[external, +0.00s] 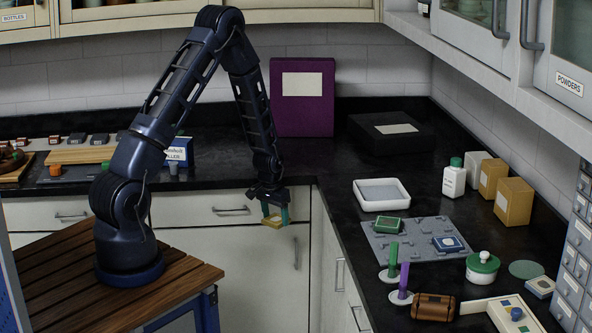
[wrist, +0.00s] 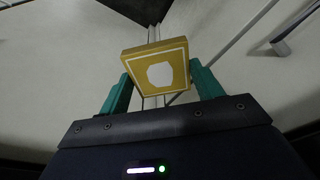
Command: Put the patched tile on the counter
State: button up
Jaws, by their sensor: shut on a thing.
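A yellow tile (external: 272,221) with a white patch hangs between the teal fingers of my gripper (external: 275,215), in front of the cabinet doors below the counter's edge. In the wrist view the yellow tile (wrist: 158,72) shows a pale eight-sided patch and a thin white border. The fingers of my gripper (wrist: 160,88) press on its left and right sides. The black counter (external: 345,250) runs along the back wall and down the right side. The tile is apart from the counter.
A grey mat (external: 405,248) on the right counter holds a green tile (external: 389,225) and a blue tile (external: 448,243). A white tray (external: 381,195) sits behind it.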

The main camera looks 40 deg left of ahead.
jog(key=s+d+r+m+h, duration=0.1)
jog(key=s+d+r+m, duration=0.5)
jog(key=d, duration=0.5)
jog(key=s+d+r+m, duration=0.4)
jog(key=s+d+r, duration=0.3)
jog(key=d, duration=0.4)
notch_tip(320, 180, up, 22)
jog(key=r+n, duration=0.1)
send_over(400, 252)
jog(key=shift+g, duration=0.3)
jog(key=f, duration=2)
jog(key=shift+s+a+f, duration=0.1)
jog(key=shift+s+a, duration=0.05)
jog(key=shift+a, duration=0.15)
jog(key=shift+f, duration=0.55)
jog(key=o, duration=1.1)
